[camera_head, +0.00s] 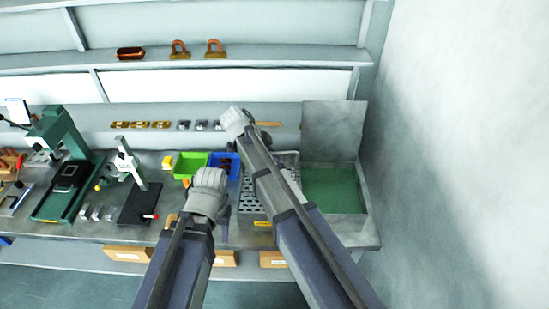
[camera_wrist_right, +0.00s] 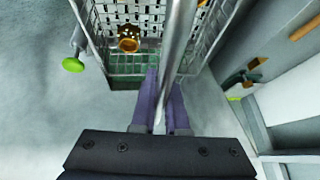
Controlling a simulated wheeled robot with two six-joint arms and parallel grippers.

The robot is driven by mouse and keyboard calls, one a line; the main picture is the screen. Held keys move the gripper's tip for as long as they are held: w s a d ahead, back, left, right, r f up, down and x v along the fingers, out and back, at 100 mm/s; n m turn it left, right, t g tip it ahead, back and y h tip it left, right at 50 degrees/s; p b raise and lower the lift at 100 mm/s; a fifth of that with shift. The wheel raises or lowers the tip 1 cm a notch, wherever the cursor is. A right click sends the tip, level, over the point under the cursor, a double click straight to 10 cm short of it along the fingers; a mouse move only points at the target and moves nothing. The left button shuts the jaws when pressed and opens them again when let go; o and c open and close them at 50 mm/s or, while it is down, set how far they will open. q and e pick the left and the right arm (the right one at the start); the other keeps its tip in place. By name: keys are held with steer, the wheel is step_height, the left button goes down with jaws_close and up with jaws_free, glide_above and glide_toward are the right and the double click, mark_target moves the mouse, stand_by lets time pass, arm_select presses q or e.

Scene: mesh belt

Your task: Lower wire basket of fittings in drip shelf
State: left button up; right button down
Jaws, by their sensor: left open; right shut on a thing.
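My right gripper (camera_wrist_right: 161,100) is shut on the metal handle bar (camera_wrist_right: 180,35) of the wire basket (camera_wrist_right: 108,72). A brass fitting (camera_wrist_right: 128,40) shows in the basket. A pale slotted surface shows through the basket's wires, with green below it. In the head view my right arm hides the right gripper and most of the basket. The slotted drip shelf (camera_head: 250,198) lies partly under that arm, left of the green-bottomed tank (camera_head: 335,190). I cannot tell whether the basket touches the shelf. My left gripper (camera_head: 224,220) is open and empty, left of the shelf.
Green (camera_head: 190,163) and blue (camera_head: 216,160) bins stand behind my left gripper. A green press (camera_head: 68,175) and a small stand (camera_head: 128,165) are on the bench at left. The tank's raised lid (camera_head: 333,130) and the wall bound the right side.

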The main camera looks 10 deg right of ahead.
steer(key=shift+f+b, duration=3.25)
steer(key=shift+b, duration=0.05)
steer(key=shift+s+f+b, duration=0.1)
steer(key=shift+f+b, duration=0.55)
steer(key=c, duration=0.8)
jaws_free()
steer(key=shift+c, duration=0.2)
steer(key=shift+r, duration=0.15)
